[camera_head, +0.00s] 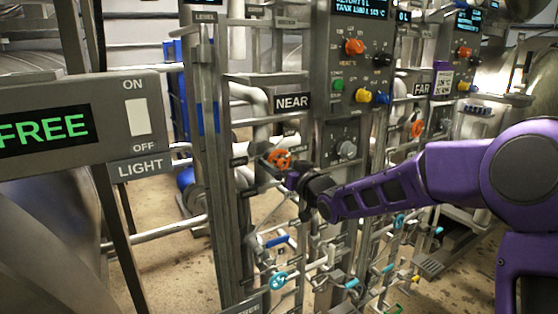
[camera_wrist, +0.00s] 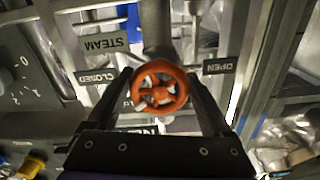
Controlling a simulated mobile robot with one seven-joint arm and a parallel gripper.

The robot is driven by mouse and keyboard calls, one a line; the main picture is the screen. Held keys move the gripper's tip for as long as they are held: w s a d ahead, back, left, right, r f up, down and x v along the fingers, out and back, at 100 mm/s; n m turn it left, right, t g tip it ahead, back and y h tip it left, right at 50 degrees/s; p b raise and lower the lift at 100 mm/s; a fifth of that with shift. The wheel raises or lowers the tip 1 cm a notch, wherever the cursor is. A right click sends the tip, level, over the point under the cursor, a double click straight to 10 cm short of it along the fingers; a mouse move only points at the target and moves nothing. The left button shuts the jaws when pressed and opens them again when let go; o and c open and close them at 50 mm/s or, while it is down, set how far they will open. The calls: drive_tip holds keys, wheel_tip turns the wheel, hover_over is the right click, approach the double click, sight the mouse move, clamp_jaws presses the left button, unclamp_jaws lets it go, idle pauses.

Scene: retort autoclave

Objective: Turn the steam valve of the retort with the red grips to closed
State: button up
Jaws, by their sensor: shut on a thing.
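An orange handwheel (camera_head: 279,159) sits on the pipework below the NEAR sign (camera_head: 292,102). In the wrist view the orange handwheel (camera_wrist: 160,88) lies between the two dark fingers of my gripper (camera_wrist: 160,100), which is shut on it. A STEAM plate (camera_wrist: 106,43) and a CLOSED plate (camera_wrist: 96,77) are left of the wheel there, and an OPEN plate (camera_wrist: 217,67) is right of it. In the head view my gripper (camera_head: 291,176) is at the wheel's lower right edge. I see no clear pointer on the wheel, so its setting cannot be told. No red grips are plainly visible.
A second orange handwheel (camera_head: 416,130) is near the FAR sign (camera_head: 422,89). A control panel (camera_head: 357,60) with coloured knobs stands above my wrist. A blue lever (camera_head: 275,241) and a cyan handwheel (camera_head: 278,281) sit lower. Frame posts and pipes crowd the wheel closely.

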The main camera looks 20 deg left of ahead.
drive_tip(key=m+p, duration=0.1)
drive_tip(key=m, duration=0.2)
drive_tip(key=m+p, duration=0.1)
drive_tip(key=m, duration=0.3)
drive_tip(key=shift+s+a+r, duration=0.1)
drive_tip(key=shift+s, duration=0.05)
idle(0.6)
drive_tip(key=o, duration=1.1)
drive_tip(key=shift+o, duration=0.2)
drive_tip(key=p+v, duration=0.1)
drive_tip(key=v, duration=1.6)
drive_tip(key=shift+s, duration=0.25)
drive_tip(key=shift+w, duration=0.1)
